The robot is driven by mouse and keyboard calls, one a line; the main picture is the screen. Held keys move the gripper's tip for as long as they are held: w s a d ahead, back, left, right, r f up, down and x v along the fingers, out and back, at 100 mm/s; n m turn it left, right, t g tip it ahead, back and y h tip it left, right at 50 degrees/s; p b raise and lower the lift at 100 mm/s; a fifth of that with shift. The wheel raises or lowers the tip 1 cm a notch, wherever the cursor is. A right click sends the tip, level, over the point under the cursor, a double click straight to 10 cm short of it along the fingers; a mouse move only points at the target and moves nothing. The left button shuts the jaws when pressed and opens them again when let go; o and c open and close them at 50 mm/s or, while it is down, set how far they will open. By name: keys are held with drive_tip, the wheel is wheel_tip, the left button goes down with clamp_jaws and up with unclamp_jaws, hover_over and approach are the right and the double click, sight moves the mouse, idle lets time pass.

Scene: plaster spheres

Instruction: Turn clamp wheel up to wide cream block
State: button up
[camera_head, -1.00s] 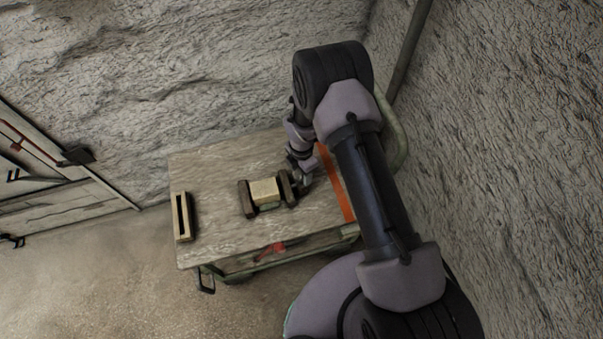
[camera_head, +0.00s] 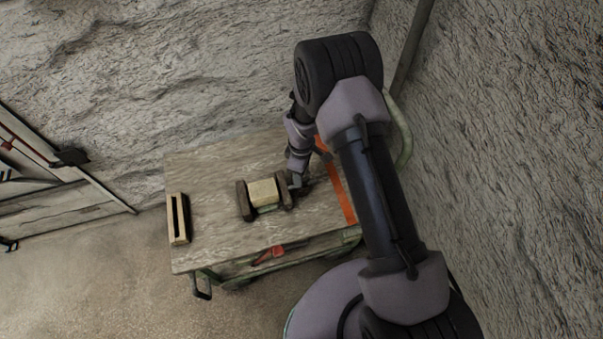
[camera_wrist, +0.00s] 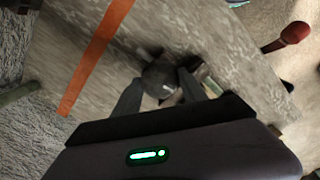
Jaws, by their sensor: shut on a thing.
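The wide cream block (camera_head: 263,192) sits between the two dark jaws of the clamp on the table. The clamp's left jaw (camera_head: 245,201) stands at its left side and the right jaw (camera_head: 284,191) at its right side; I cannot tell if both touch it. The clamp wheel (camera_wrist: 160,74) shows in the wrist view as a dark rounded piece between my fingers. My gripper (camera_wrist: 157,86) is shut on it, at the clamp's right end. In the head view my wrist partly hides the wheel.
The wooden table (camera_head: 215,240) has an orange stripe (camera_head: 337,183) on its right side. A slotted cream piece (camera_head: 178,218) lies at the left edge. A red-handled item (camera_head: 270,254) shows below the front edge. Rock walls stand behind and to the right.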

drive_tip(key=m+b, duration=0.2)
drive_tip(key=m, duration=0.4)
drive_tip(key=m+b, duration=0.2)
drive_tip(key=m, duration=0.3)
drive_tip(key=shift+m, duration=0.4)
drive_tip(key=m+b, duration=0.2)
drive_tip(key=m, duration=0.4)
drive_tip(key=m+b, duration=0.2)
drive_tip(key=m, duration=0.4)
idle(0.9)
drive_tip(key=o, duration=1.4)
drive_tip(key=shift+c, duration=0.2)
wheel_tip(320, 180, up, 17)
drive_tip(key=p, duration=0.6)
drive_tip(key=shift+r, duration=0.2)
